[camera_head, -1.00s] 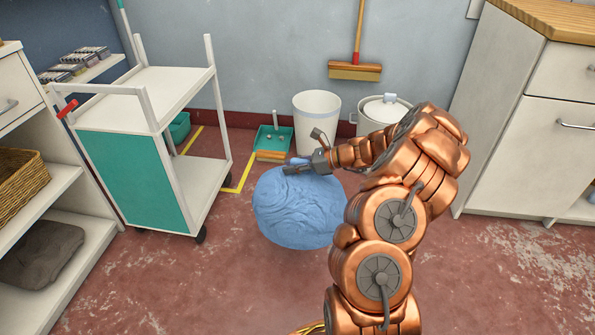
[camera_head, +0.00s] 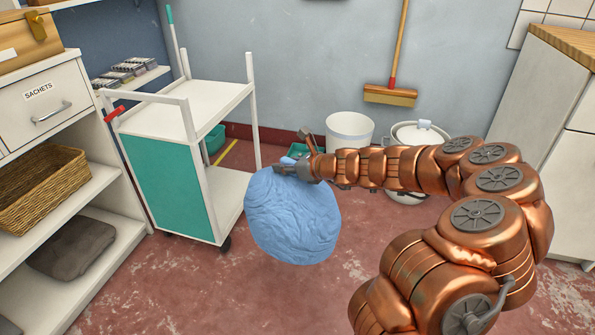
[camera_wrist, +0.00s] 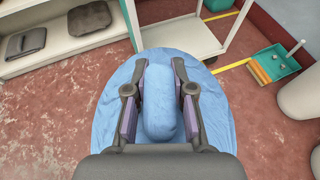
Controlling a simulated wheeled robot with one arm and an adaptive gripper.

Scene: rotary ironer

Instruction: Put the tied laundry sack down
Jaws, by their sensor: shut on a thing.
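The tied laundry sack (camera_head: 292,222) is a round, wrinkled light-blue bundle in the head view. My gripper (camera_head: 290,166) is at its top, shut on the sack's tied neck. In the wrist view the neck (camera_wrist: 160,103) stands between the two fingers of my gripper (camera_wrist: 160,75), and the sack's body (camera_wrist: 110,95) spreads out beneath. The sack appears to hang above the red floor, in front of the trolley's right side. The gap under it is hard to judge.
A white trolley with a green panel (camera_head: 165,185) stands close left of the sack. Shelves with a wicker basket (camera_head: 40,190) are further left. A white bin (camera_head: 349,130) and a lidded pail (camera_head: 418,135) stand by the wall. The floor in front (camera_head: 220,290) is clear.

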